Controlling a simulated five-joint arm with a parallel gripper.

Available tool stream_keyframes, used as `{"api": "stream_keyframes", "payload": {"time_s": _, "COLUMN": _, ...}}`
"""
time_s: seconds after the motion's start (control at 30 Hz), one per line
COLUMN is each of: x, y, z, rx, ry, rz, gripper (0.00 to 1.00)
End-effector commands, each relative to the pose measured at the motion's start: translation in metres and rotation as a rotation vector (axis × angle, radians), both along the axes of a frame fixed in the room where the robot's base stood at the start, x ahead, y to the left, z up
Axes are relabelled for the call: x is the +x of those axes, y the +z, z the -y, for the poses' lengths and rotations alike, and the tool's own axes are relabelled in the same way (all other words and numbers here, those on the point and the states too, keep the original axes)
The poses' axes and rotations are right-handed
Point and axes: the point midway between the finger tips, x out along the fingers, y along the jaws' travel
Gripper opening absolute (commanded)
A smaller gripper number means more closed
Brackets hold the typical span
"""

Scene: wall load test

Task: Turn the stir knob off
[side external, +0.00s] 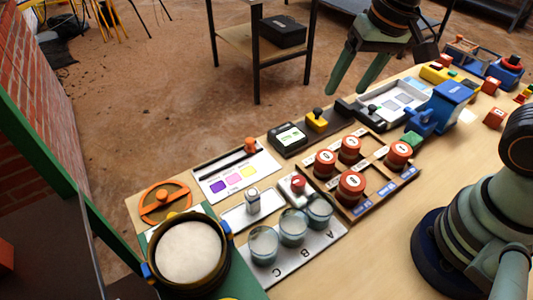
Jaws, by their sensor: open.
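My gripper (349,91) is at the upper middle, with its two green fingers apart and nothing between them. It hangs above the far side of the table, up and right of the small controls. I cannot tell for sure which control is the stir knob, as no such label is readable. One candidate is a grey upright knob (253,199) on a white plate (238,218). Another is a red-topped knob (298,184) on a small white block. My gripper is well apart from both. The turned position of either knob is too small to read.
Glass beakers (292,227) on a lettered plate stand close in front of both knobs. Red-topped jars (350,185) stand in a wooden rack to the right. An orange slider knob (250,145), an orange wheel (165,202) and a round pan (188,252) lie left.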

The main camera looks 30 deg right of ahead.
Motion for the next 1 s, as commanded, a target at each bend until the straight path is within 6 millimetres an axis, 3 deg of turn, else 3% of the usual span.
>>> {"api": "stream_keyframes", "payload": {"time_s": 0.03, "x": 0.002, "y": -0.010, "z": -0.016, "rx": 0.013, "ry": -0.044, "rz": -0.053, "gripper": 0.69}}
{"api": "stream_keyframes", "payload": {"time_s": 0.2, "x": 0.002, "y": -0.040, "z": -0.061, "rx": 0.032, "ry": -0.249, "rz": -0.190, "gripper": 0.69}}
{"api": "stream_keyframes", "payload": {"time_s": 0.4, "x": -0.004, "y": -0.065, "z": -0.093, "rx": 0.012, "ry": -0.413, "rz": -0.275, "gripper": 0.69}}
{"api": "stream_keyframes", "payload": {"time_s": 0.67, "x": -0.007, "y": -0.082, "z": -0.101, "rx": 0.003, "ry": -0.465, "rz": -0.294, "gripper": 0.69}}
{"api": "stream_keyframes", "payload": {"time_s": 1.0, "x": -0.008, "y": -0.144, "z": -0.099, "rx": 0.002, "ry": -0.464, "rz": -0.295, "gripper": 0.69}}
